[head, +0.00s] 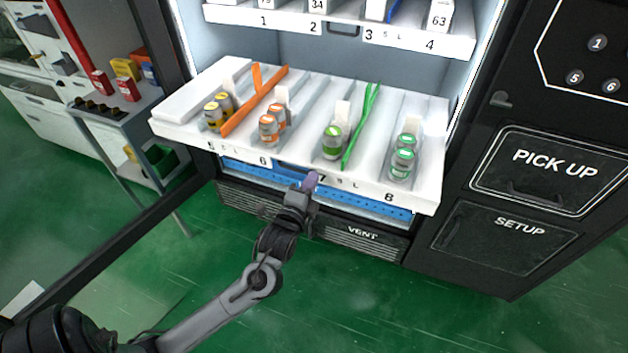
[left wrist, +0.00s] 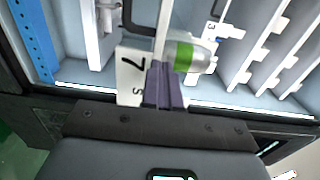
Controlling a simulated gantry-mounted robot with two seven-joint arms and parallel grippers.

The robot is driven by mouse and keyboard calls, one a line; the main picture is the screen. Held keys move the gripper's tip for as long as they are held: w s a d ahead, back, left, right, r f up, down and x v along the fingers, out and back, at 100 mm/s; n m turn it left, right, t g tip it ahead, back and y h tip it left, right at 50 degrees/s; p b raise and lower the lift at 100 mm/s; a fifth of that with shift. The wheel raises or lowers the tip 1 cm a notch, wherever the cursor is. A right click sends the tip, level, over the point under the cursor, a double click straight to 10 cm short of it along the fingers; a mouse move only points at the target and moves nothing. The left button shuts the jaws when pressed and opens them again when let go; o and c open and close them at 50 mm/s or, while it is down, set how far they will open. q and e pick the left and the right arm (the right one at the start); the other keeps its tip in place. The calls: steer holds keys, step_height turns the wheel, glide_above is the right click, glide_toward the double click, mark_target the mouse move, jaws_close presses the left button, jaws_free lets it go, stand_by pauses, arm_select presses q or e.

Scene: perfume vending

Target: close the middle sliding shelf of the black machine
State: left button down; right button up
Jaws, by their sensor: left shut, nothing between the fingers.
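The middle sliding shelf (head: 415,197) is a white tray marked 5 to 8 on its front lip. It sticks out of the black machine (head: 455,225). My left gripper (head: 310,182) is shut and empty, with its purple fingertips at the shelf's front lip by the 7. In the left wrist view the shut fingers (left wrist: 167,86) overlap the white lip with the 7 (left wrist: 130,76); I cannot tell whether they touch it. My right gripper is in neither view.
The upper shelf (head: 345,33) sits above. Blue-fronted part (head: 350,202) lies below. A side cart (head: 115,110) stands left; green floor is open in front.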

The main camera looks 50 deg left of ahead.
arm_select(q)
steer(key=shift+b+x, duration=0.3)
steer(key=shift+x, duration=0.8)
